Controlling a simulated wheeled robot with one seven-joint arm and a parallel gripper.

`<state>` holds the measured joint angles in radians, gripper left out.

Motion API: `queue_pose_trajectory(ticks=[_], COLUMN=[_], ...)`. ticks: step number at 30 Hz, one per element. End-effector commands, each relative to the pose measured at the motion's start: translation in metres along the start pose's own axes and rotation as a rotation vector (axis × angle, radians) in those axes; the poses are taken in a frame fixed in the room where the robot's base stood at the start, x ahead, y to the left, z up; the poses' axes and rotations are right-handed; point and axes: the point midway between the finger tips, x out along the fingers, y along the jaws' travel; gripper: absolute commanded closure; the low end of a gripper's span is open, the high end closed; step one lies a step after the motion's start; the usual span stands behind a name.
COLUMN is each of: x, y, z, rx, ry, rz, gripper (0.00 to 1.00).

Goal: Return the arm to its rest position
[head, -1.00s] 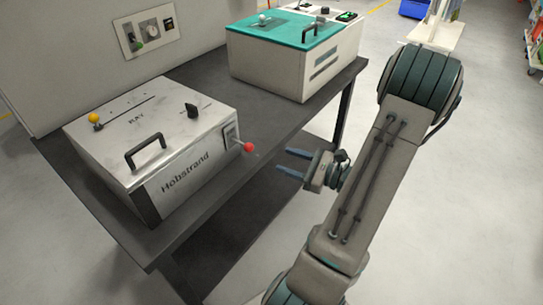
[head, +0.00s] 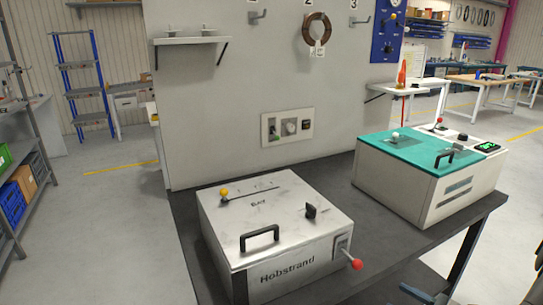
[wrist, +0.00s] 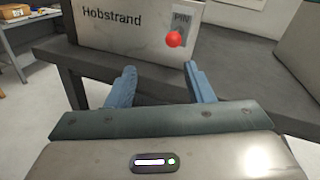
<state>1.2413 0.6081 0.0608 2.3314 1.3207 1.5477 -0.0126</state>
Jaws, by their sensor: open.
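My gripper is open and empty in the wrist view (wrist: 160,88), its two blue fingers apart. Ahead of it is the front of the grey Hobstrand machine (wrist: 115,25) with a red ball knob (wrist: 173,39). The fingers are apart from the machine and the knob. In the head view, a small part of my gripper (head: 418,293) shows at the bottom edge, right of the Hobstrand machine (head: 275,225) and its red knob (head: 356,264). The rest of my arm is out of the head view.
The dark table (head: 375,262) also carries a white machine with a teal lid (head: 430,160). A grey wall panel (head: 240,90) stands behind, with a copper-coloured ring (head: 316,27) on a hook. Shelving (head: 25,170) stands at the left. Floor is clear between shelving and table.

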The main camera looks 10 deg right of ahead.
Motion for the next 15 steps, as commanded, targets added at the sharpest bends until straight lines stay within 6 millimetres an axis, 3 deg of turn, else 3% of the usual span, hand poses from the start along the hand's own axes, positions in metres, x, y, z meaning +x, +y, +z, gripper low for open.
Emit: queue_pose_trajectory(ticks=[7,15], x=[0.059,0.072], y=[0.074,0.151], z=[0.046,0.080], rx=[-0.236,-0.644], ry=[0.137,0.302], rz=[0.494,1.022], gripper=[0.53,0.53])
